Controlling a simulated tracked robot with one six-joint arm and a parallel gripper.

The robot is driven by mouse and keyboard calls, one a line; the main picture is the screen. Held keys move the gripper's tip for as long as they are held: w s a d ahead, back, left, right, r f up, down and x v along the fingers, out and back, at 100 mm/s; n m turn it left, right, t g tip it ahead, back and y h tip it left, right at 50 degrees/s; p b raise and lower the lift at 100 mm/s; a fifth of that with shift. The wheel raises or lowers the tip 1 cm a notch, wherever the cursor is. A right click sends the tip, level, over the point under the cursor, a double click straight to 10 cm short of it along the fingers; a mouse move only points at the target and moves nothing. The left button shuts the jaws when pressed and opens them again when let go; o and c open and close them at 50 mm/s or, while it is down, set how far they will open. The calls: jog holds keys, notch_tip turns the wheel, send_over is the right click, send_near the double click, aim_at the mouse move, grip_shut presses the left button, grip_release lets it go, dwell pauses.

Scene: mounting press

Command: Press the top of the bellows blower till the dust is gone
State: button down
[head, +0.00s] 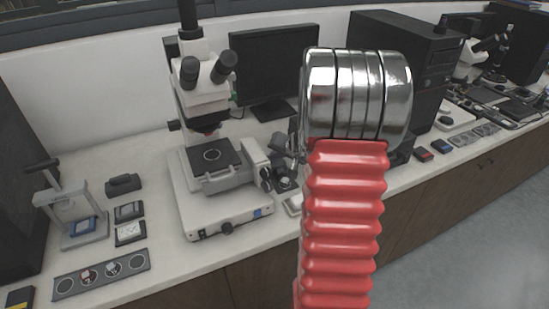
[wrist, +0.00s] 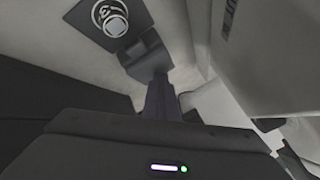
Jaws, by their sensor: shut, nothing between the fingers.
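In the wrist view my gripper (wrist: 159,84) points away from the camera with its dark fingers together and nothing between them. A small pale round piece with a ringed top (wrist: 114,24) stands on a dark square plate (wrist: 88,18) at the upper left, apart from the fingertips. It may be the bellows blower, but I cannot be sure. In the head view my red ribbed arm with its chrome joint fills the middle and hides part of the bench. My fingertips cannot be made out there. I cannot make out any dust.
A microscope (head: 205,95) stands on the pale bench (head: 150,265), with a monitor (head: 270,65) and black computer case (head: 425,70) behind. A small press (head: 72,205), dark blocks (head: 130,233) and a grey strip with round spots (head: 102,275) lie at left.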

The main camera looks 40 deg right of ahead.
aim_at(277, 162)
jog(key=shift+r, duration=1.2)
jog(key=shift+r, duration=2.5)
jog(key=shift+s, duration=0.1)
